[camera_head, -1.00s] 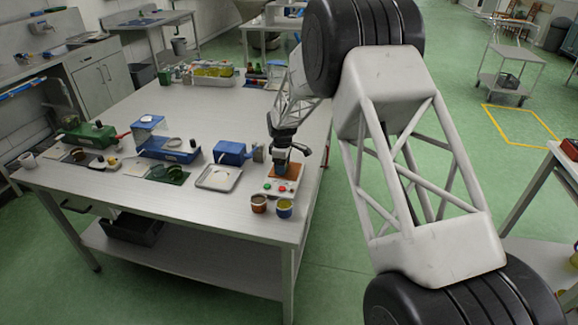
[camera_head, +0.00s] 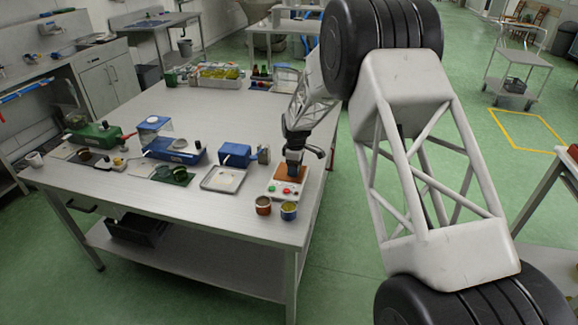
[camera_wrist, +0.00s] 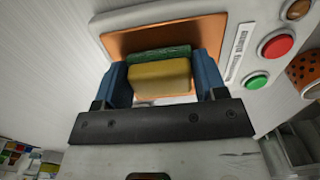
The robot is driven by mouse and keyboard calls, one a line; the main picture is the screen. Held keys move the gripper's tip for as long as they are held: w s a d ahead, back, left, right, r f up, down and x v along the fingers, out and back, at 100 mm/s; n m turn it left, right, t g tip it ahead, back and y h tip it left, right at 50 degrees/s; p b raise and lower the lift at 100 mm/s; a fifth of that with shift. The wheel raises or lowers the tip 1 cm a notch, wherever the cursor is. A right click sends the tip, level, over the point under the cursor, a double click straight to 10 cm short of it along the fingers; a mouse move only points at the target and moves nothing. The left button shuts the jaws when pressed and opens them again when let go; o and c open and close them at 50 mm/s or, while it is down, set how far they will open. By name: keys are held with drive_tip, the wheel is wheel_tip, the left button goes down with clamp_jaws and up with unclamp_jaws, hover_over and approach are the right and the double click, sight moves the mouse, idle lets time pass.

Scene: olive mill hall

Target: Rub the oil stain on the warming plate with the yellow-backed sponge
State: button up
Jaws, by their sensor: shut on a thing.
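The warming plate (camera_wrist: 120,44) is an orange-brown square set in a white housing with red and green buttons. In the head view the plate (camera_head: 274,185) lies near the table's right front. My gripper (camera_wrist: 165,80) is over the plate, its blue fingers shut on the sponge. The sponge (camera_wrist: 158,78) has a yellow back and a green pad along its far edge. I cannot tell whether the pad touches the plate. The oil stain is not visible; the sponge and fingers cover part of the plate. In the head view my gripper (camera_head: 293,170) hides the sponge.
The table's middle (camera_head: 225,115) is clear.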

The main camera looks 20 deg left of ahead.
sight(282, 169)
drive_tip(key=d, duration=0.2)
drive_tip(key=shift+d, duration=0.3)
drive_tip(key=shift+a, duration=4)
wheel_tip(282, 169, up, 8)
drive_tip(key=shift+r, duration=0.2)
